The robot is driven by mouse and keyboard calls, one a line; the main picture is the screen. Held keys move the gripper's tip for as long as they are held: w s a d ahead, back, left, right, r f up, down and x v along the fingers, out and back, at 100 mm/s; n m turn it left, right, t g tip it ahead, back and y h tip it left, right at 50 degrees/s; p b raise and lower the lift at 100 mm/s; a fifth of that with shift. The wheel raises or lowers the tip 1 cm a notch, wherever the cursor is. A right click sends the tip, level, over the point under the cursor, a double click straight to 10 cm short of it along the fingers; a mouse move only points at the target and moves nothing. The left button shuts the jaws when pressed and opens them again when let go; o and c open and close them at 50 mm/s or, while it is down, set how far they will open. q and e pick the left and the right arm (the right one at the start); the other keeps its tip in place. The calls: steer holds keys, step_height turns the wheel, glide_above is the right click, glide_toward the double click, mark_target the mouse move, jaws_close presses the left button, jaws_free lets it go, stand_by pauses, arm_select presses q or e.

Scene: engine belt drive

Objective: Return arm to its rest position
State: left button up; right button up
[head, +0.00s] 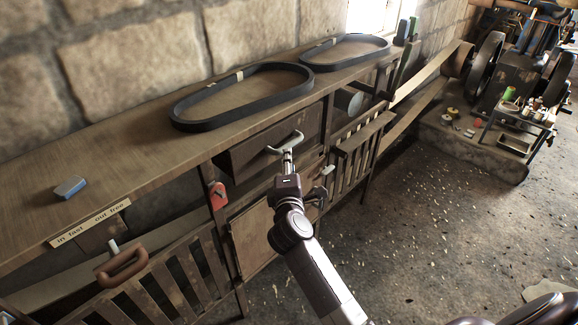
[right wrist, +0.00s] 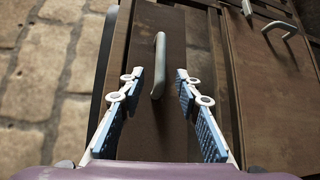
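My right arm reaches up from the bottom of the head view to the front of the wooden workbench (head: 130,150). My right gripper (head: 288,157) is at the pale drawer handle (head: 287,143) on the drawer front (head: 245,156). In the right wrist view my right gripper (right wrist: 160,78) is open, with its two blue-padded fingers apart. The handle (right wrist: 158,66) shows in the gap between them, and neither finger visibly touches it. My left gripper is not in view.
Two black belts (head: 243,95) (head: 345,51) lie on the bench top. A blue block (head: 70,187) sits near a label strip (head: 90,223). A brown-handled lever (head: 122,265) and a red tag (head: 217,195) are on the bench front. Machinery (head: 510,80) stands at right; the floor between is open.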

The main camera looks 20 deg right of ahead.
steer(key=shift+s+a+r, duration=0.1)
steer(key=shift+s+a, duration=0.15)
steer(key=shift+s, duration=0.45)
steer(key=s+a+f+g+y, duration=0.1)
steer(key=s+a+f+y, duration=0.1)
steer(key=f, duration=0.8)
steer(key=s+a+f+g+y, duration=0.1)
steer(key=s+f+g, duration=0.1)
steer(key=f, duration=0.7)
steer(key=s+a+f+m+g+y, duration=0.1)
steer(key=s+f+m+g, duration=0.1)
steer(key=s+f, duration=0.7)
steer(key=s+a+f+m+g+y, duration=0.15)
steer(key=s+f, duration=0.35)
steer(key=f, duration=0.7)
steer(key=s+f+m+g, duration=0.2)
steer(key=s+f, duration=0.4)
steer(key=s, duration=0.7)
steer(key=s+d+f+m+g, duration=0.1)
steer(key=s+f+m+g, duration=0.2)
steer(key=s, duration=1)
steer(key=s+d+f+m+g, duration=0.1)
steer(key=s+f+m, duration=0.3)
steer(key=s+f, duration=0.5)
steer(key=s+g+y, duration=0.1)
steer(key=s, duration=0.3)
steer(key=shift+d+f, duration=0.25)
steer(key=shift+f, duration=0.15)
